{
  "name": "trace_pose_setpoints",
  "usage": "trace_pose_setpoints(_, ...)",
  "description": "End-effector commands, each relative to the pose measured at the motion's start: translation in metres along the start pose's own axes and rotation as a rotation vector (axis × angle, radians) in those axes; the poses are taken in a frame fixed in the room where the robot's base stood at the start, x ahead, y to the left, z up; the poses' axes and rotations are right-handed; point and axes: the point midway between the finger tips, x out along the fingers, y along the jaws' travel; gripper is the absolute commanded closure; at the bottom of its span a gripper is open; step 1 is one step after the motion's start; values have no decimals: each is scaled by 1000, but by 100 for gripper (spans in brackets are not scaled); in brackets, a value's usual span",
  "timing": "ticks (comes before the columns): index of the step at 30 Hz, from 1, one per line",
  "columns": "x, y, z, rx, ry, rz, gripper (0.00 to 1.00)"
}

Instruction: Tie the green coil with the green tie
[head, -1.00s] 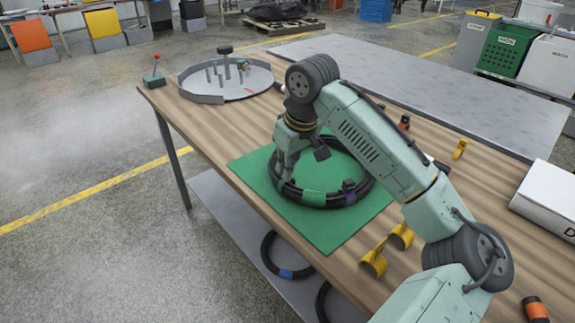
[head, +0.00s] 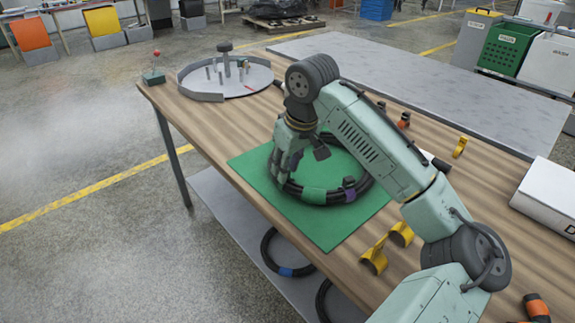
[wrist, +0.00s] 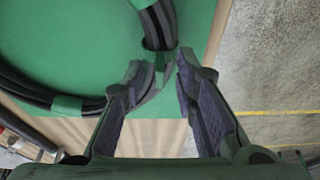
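The coil (head: 362,184) is a ring of black hose lying on the green mat (head: 325,232). A green band (head: 313,195) and a purple band sit on its near side. In the wrist view the coil (wrist: 28,90) carries a green band (wrist: 67,106) at the left and another at the top edge. A green strip (wrist: 162,52), possibly the green tie, crosses the hose near my fingertips; whether it is closed around it I cannot tell. My gripper (head: 287,172) is at the coil's left side. In the wrist view my gripper (wrist: 163,72) is open, with its fingers either side of the hose.
A round grey tray (head: 228,80) with pegs stands at the far left. A white box (head: 548,195) is at the right. Other hose rings (head: 285,271) lie on the lower shelf.

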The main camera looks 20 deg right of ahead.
Motion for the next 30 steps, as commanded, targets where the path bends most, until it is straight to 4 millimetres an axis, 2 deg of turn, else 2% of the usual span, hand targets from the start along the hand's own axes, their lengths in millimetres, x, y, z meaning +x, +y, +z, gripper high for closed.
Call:
trace_pose_setpoints(11,-4,0,0,0,1,1,70)
trace_pose_setpoints(14,-16,0,-1,1,2,0,70)
trace_pose_setpoints(24,-87,0,-1,0,2,1,70)
trace_pose_setpoints(30,-114,0,0,0,0,1,70)
